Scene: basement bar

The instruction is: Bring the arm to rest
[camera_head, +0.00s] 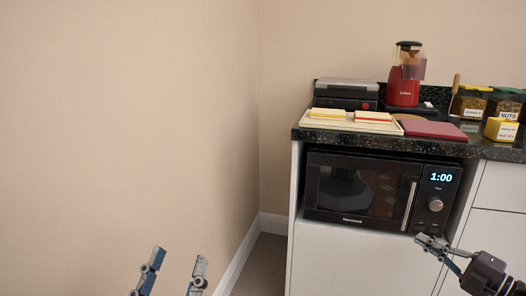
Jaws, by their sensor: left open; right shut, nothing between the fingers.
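My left gripper (174,272) shows at the bottom, left of the middle. Its two fingers stand apart and point up, with nothing between them, in front of the bare wall. My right gripper (428,243) is at the lower right, its fingers pointing up and to the left. It is shut and empty, in front of the cabinet just below the microwave (358,192). I cannot tell whether it touches the cabinet front. Part of my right arm shows behind it at the right edge.
The dark counter (387,148) carries a cream board (340,122) with two sandwiches, a black grill (346,93), a red blender (404,88), a dark red board (432,129) and jars (470,102). A yellow box (502,129) is near the right edge. The left wall is bare.

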